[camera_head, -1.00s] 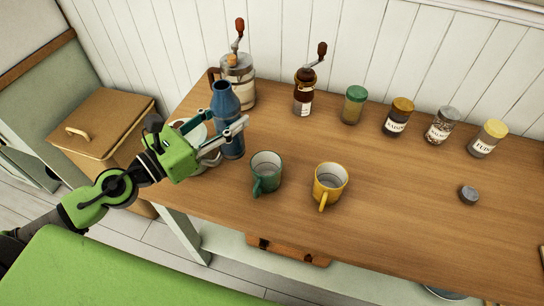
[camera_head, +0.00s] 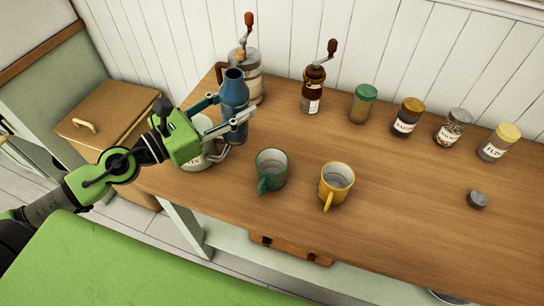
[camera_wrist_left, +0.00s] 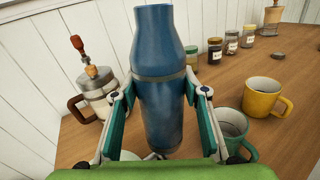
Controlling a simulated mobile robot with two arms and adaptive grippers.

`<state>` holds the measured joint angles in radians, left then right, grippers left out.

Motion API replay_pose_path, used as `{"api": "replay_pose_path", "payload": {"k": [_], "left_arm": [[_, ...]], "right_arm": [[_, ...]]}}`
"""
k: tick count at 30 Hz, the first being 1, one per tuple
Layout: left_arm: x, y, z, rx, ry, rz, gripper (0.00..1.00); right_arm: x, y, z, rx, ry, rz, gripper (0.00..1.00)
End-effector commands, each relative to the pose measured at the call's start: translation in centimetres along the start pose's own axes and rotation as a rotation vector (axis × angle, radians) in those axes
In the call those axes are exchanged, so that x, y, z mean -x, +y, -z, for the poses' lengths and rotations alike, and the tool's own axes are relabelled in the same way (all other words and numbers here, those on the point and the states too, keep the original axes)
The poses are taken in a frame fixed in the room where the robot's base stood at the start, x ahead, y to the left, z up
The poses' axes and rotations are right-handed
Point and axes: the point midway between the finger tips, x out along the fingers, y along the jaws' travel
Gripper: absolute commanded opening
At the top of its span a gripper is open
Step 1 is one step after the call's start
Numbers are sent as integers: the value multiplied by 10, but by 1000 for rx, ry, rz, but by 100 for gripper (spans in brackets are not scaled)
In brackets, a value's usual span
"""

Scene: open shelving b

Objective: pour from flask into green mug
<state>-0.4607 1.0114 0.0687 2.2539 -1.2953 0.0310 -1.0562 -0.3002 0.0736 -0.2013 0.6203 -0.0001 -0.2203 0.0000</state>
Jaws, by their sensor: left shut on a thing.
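The blue flask (camera_head: 234,101) stands upright and uncapped at the left of the counter; it also fills the middle of the left wrist view (camera_wrist_left: 161,85). My left gripper (camera_head: 226,113) is shut on it, with one finger on each side of its body. I cannot tell whether its base touches the counter. The green mug (camera_head: 271,170) stands upright to the right of the flask, with its handle toward the front; it also shows at the right in the left wrist view (camera_wrist_left: 233,127). My right gripper is not in view.
A yellow mug (camera_head: 336,184) stands right of the green mug. A white pot (camera_head: 196,160) is beside my gripper. A grey cap (camera_head: 477,200) lies at right. The front right counter is clear.

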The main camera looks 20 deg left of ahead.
Motion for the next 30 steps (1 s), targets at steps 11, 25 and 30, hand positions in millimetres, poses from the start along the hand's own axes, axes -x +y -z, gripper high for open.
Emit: {"api": "replay_pose_path", "payload": {"k": [11,25,30], "left_arm": [[0,1,-37,-189,30,-2,0],[-1,-6,-36,-418,70,-5,0],[-2,-9,-34,-501,84,-7,0]], "right_arm": [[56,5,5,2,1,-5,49],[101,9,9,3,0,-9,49],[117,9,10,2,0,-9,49]]}}
